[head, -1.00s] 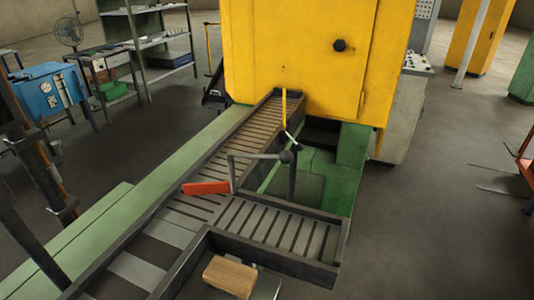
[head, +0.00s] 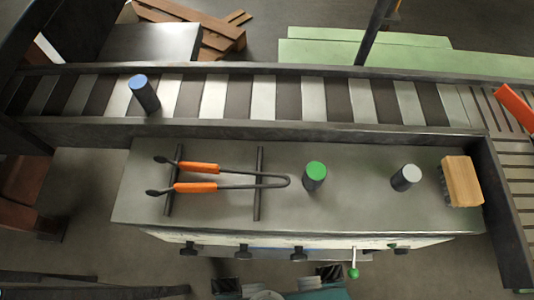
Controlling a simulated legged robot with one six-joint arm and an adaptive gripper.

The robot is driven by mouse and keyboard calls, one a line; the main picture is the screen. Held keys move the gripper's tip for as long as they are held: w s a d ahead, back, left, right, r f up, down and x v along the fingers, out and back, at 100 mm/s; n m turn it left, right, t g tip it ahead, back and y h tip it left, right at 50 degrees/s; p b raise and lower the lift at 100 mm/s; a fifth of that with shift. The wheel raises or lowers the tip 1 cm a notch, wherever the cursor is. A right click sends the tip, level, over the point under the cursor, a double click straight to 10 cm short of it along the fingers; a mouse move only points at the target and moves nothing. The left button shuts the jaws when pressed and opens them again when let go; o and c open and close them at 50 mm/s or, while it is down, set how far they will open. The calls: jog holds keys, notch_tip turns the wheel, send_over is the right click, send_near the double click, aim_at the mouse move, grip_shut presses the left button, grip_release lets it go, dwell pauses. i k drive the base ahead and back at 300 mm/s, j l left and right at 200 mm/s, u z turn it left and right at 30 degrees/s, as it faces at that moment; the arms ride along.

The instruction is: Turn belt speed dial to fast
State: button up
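The front face of the grey workbench (head: 330,222) carries several small dark knobs in a row, among them a left knob (head: 188,248), a knob beside it (head: 243,251), a middle knob (head: 298,254) and a right knob (head: 402,248). I see them from above, so their faces and any markings are hidden. I cannot tell which is the belt speed dial. A lever with a green ball (head: 354,272) hangs between the middle and right knobs. My gripper (head: 278,280) shows at the bottom edge, partly cut off, its dark fingers wide apart and empty, apart from the knobs.
Black-and-orange tongs (head: 200,187) rest across two bars on the bench. A green-topped cylinder (head: 315,176), a white-topped cylinder (head: 406,177) and a wooden-backed brush (head: 461,181) stand there too. Behind runs the conveyor (head: 300,98), with a blue-topped cylinder (head: 144,94) on it.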

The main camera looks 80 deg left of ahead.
aim_at(299, 256)
jog(key=k+u, duration=0.1)
jog(key=u, duration=0.35)
jog(key=k+u, duration=0.1)
jog(key=u, duration=0.35)
jog(key=k+u, duration=0.1)
jog(key=u, duration=0.35)
jog(key=k+u, duration=0.1)
jog(key=u, duration=0.35)
jog(key=k+j+u, duration=0.1)
jog(key=u, duration=0.35)
jog(key=k+l, duration=0.8)
jog(key=l, duration=0.15)
jog(key=j+z, duration=0.05)
